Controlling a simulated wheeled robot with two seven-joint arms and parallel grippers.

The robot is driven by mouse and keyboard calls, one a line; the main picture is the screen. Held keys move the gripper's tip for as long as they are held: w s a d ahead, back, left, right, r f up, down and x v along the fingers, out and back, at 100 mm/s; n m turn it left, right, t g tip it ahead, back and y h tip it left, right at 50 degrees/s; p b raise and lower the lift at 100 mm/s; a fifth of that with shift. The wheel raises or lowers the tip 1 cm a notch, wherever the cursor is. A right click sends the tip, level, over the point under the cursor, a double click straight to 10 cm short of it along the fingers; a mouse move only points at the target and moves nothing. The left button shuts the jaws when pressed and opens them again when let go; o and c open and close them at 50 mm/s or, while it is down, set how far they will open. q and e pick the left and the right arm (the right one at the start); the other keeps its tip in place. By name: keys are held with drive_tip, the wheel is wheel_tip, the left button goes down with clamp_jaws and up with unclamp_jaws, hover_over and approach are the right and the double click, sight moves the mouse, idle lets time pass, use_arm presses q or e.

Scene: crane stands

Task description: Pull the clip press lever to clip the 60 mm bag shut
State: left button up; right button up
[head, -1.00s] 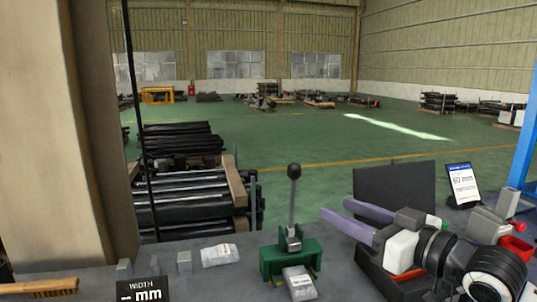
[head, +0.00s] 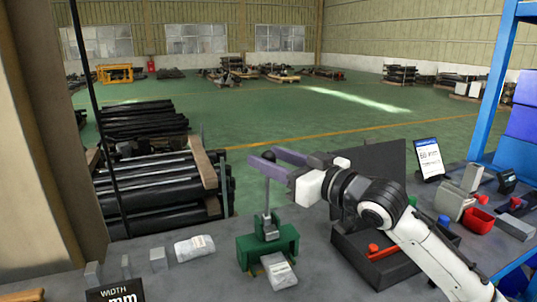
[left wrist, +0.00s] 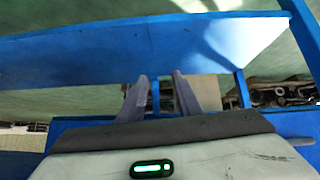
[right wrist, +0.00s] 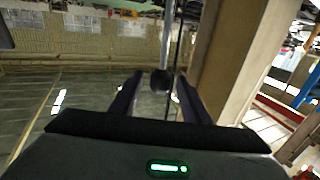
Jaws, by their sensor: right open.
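The clip press is a green base (head: 250,247) on the grey bench, with an upright grey lever (head: 267,195) topped by a dark knob (head: 268,156). A pale bag (head: 279,272) lies at the front of the press; its width cannot be read. My right gripper (head: 262,163) is open at the top of the lever. In the right wrist view the knob (right wrist: 161,80) appears between the spread fingers (right wrist: 160,92); contact cannot be told. My left gripper (left wrist: 161,85) shows only in its wrist view, open and empty near a blue frame.
Another pale bag (head: 195,247) and small grey blocks (head: 158,259) stand left of the press beside a width sign (head: 115,293). A dark tray (head: 348,245) with a red item lies under my right arm.

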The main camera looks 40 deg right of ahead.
drive_tip(key=shift+w+a, duration=0.15)
drive_tip(key=shift+w, duration=0.3)
use_arm(q)
drive_tip(key=shift+w+r, duration=0.25)
drive_tip(key=shift+w, duration=0.1)
use_arm(e)
clamp_jaws()
use_arm(q)
drive_tip(key=shift+s+f, duration=0.15)
drive_tip(key=shift+s, duration=0.15)
drive_tip(key=shift+f, duration=0.1)
